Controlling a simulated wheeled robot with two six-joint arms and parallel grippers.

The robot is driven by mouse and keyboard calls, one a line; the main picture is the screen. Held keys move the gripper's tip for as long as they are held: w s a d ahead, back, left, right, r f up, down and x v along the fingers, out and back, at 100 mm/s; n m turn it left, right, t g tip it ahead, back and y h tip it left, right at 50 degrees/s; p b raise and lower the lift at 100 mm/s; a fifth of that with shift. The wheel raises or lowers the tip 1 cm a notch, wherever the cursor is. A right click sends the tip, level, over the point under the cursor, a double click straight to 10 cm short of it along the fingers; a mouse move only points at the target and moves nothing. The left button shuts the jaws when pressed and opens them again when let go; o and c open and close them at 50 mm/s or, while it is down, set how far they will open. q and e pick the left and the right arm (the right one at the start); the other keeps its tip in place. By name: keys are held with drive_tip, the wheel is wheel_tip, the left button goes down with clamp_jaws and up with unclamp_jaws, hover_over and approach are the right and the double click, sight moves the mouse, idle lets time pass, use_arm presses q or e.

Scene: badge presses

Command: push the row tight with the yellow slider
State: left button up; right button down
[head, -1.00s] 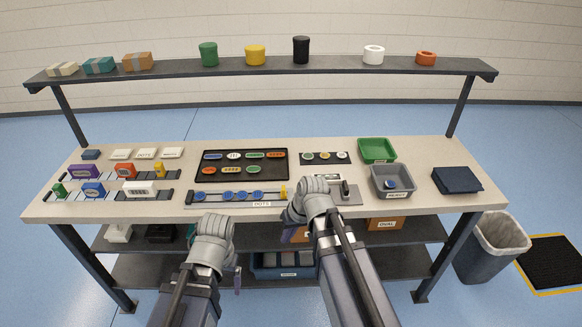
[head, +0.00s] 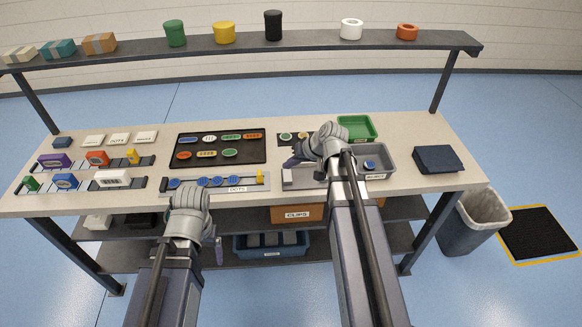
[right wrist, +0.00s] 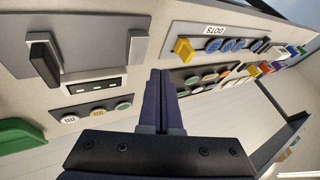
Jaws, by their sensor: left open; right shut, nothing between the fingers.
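The yellow slider (head: 260,177) stands at the right end of the grey rail labelled DOTS (head: 237,189). It also shows in the right wrist view (right wrist: 183,50). Several blue round badges (head: 217,181) lie on the rail to its left, with a gap between the slider and the closest badge. The leftmost badge (head: 174,183) looks apart from the others. My right gripper (head: 291,163) is shut and empty, above the table behind and right of the slider, apart from it; its fingers also show (right wrist: 160,75). My left gripper (head: 219,251) is open, low before the table's front edge, its fingers barely visible.
A dark tray of oval badges (head: 221,147) lies behind the rail. A small press (head: 288,179) stands right of the slider, partly hidden by my right arm. A grey bin (head: 376,153) and a green bin (head: 362,127) stand further right.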

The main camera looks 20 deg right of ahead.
sight(263, 175)
drive_tip(key=b+x, duration=0.4)
drive_tip(key=x, duration=0.2)
drive_tip(key=shift+w+f, duration=0.1)
drive_tip(key=shift+f, duration=0.25)
drive_tip(key=shift+w+a+r, duration=0.1)
drive_tip(key=shift+a+r, duration=0.1)
drive_tip(key=shift+a, duration=0.4)
drive_tip(key=shift+w+a+r, duration=0.1)
drive_tip(key=shift+a+r, duration=0.1)
drive_tip(key=shift+a, duration=0.4)
drive_tip(key=shift+w+a, duration=0.2)
drive_tip(key=shift+a, duration=0.5)
drive_tip(key=w+a, duration=0.1)
drive_tip(key=a, duration=0.3)
drive_tip(key=w+a, duration=0.1)
drive_tip(key=a, duration=0.3)
drive_tip(key=w+a, duration=0.1)
drive_tip(key=a, duration=0.4)
drive_tip(key=shift+w, duration=0.35)
drive_tip(key=shift+s+d, duration=0.1)
drive_tip(key=shift+d, duration=0.1)
